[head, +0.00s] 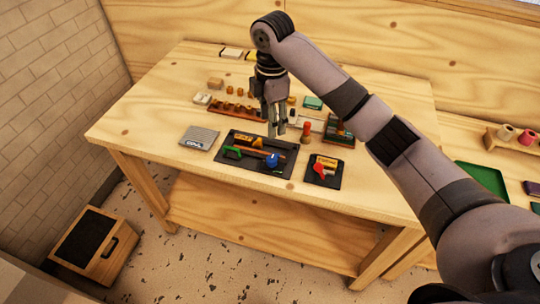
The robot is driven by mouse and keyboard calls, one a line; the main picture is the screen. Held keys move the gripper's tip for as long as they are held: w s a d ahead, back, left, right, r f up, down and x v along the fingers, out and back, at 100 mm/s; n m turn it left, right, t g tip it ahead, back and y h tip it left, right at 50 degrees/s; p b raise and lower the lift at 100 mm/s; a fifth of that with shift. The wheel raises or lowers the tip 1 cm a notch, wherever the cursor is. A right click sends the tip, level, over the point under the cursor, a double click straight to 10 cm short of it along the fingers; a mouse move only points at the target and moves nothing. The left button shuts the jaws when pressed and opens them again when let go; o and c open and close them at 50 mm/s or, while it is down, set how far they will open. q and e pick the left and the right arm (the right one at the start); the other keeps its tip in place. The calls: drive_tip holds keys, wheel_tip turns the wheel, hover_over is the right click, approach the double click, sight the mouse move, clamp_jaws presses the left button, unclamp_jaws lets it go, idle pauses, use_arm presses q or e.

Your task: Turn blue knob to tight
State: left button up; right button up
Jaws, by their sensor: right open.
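The blue knob (272,161) is a small blue piece at the right part of a dark panel (240,166) on the wooden table. A green part and an orange-brown bar lie on the same panel. The knob's setting is too small to read. My right arm reaches in from the right, and its open, empty gripper (277,130) points down over the table, just above and behind the knob in the picture. The gripper appears apart from the knob, though its exact height is hard to tell. My left gripper is not in view.
A smaller dark panel with a red part (320,171) lies to the right. A grey pad (199,138) lies to the left. The table's front strip (350,205) is clear. A wooden box (98,245) sits on the floor.

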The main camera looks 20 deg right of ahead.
drive_tip(key=r, duration=0.2)
hover_over(272, 158)
wheel_tip(272, 158, down, 6)
wheel_tip(272, 158, down, 12)
drive_tip(key=shift+r+p, duration=0.25)
drive_tip(key=shift+p, duration=0.55)
drive_tip(key=shift+c, duration=0.5)
clamp_jaws()
